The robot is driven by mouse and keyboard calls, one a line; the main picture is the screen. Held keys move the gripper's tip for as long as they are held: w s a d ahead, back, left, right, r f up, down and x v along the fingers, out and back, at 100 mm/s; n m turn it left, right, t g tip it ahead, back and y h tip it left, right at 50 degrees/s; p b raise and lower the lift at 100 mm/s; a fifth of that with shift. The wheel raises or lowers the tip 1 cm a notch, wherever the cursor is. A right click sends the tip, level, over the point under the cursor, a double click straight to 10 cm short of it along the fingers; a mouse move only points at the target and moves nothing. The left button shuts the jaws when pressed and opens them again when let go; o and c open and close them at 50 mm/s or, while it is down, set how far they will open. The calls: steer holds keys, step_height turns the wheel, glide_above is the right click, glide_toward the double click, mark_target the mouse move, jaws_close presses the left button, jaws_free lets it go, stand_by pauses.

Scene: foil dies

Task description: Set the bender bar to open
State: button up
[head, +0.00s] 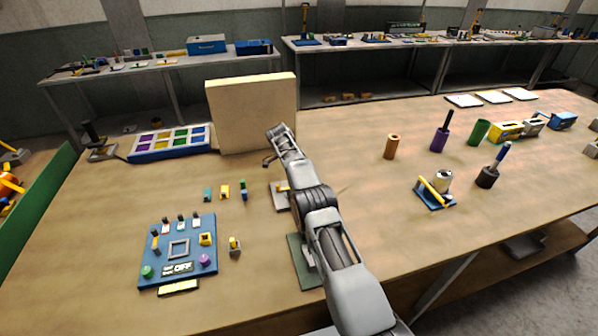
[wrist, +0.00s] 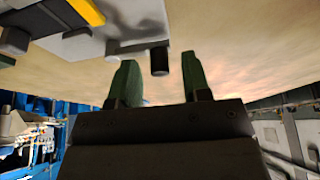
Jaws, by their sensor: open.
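A grey device with a yellow bar (head: 281,186) stands on the bench, partly hidden behind my arm; I take it to be the bender. In the wrist view a grey body (wrist: 85,45) with a yellow bar (wrist: 86,11) fills the upper left. A short dark cylindrical peg (wrist: 159,62) sticks out from its edge. My gripper (wrist: 160,75) is open, its two green fingers apart, with the peg showing between them in the picture; I see no contact. In the head view my gripper (head: 268,161) is small, and the bar's setting is unclear.
A cream upright board (head: 252,112) stands just behind my gripper. A blue panel (head: 148,275) with knobs lies at left, near several small blocks. A blue-based fixture with a yellow bar (head: 436,192) stands at right. Bench space between my arm and that fixture is clear.

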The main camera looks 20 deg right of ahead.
steer(key=p+v, duration=0.3)
steer(key=v, duration=0.2)
steer(key=shift+r, duration=0.15)
steer(key=p+v, duration=0.2)
steer(key=p, duration=0.1)
steer(key=shift+a, duration=0.1)
